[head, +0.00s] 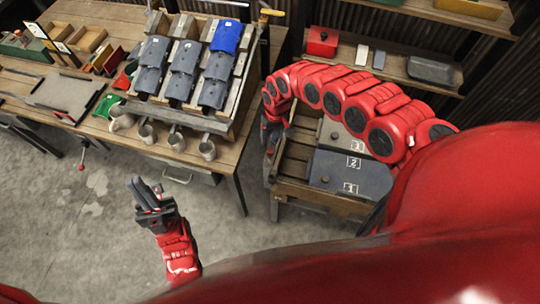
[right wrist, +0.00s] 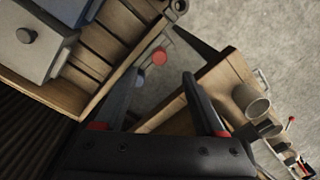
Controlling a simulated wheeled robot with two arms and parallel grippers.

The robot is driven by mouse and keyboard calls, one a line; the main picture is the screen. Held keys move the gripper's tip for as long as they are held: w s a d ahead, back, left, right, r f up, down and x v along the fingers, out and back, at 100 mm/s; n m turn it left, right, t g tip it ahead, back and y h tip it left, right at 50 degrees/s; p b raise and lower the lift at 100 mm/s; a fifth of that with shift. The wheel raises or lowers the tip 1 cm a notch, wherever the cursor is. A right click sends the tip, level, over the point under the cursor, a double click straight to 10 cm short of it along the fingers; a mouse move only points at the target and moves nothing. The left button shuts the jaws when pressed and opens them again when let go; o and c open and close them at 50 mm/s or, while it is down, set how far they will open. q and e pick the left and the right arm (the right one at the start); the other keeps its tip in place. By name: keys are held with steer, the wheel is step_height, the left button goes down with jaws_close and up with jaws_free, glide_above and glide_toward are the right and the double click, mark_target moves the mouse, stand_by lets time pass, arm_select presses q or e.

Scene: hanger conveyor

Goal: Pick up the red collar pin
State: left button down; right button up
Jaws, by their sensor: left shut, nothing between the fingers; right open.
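A round red piece (right wrist: 159,56), which looks like the red collar pin's head, shows in the right wrist view just beyond and between my right fingertips, beside the wooden rack's edge. Its shaft is not clear. My right gripper (right wrist: 158,78) is open, with one finger on each side of the line to the red piece and nothing held. In the head view my right gripper (head: 271,133) hangs at the left edge of the wooden rack, partly hidden by its own arm. My left gripper (head: 144,187) is shut and empty above the bare floor.
The wooden rack (head: 290,190) holds grey numbered panels (head: 350,172). The workbench (head: 225,165) to its left carries a sloped stand with grey and blue pieces and several metal cups (head: 207,149). A narrow gap separates bench and rack. The concrete floor (head: 80,230) is free.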

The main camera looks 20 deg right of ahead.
steer(key=f, duration=0.4)
steer(key=shift+w+a+f, duration=0.2)
steer(key=shift+a+f, duration=0.15)
steer(key=shift+f, duration=0.05)
steer(key=shift+s+d+f, duration=0.1)
steer(key=shift+f, duration=0.65)
steer(key=f, duration=0.4)
steer(key=shift+w+a+f, duration=0.1)
steer(key=shift+w+a, duration=0.1)
steer(key=shift+f, duration=0.35)
steer(key=shift+d+f, duration=0.1)
steer(key=shift+f, duration=0.1)
steer(key=shift+c, duration=0.2)
jaws_close()
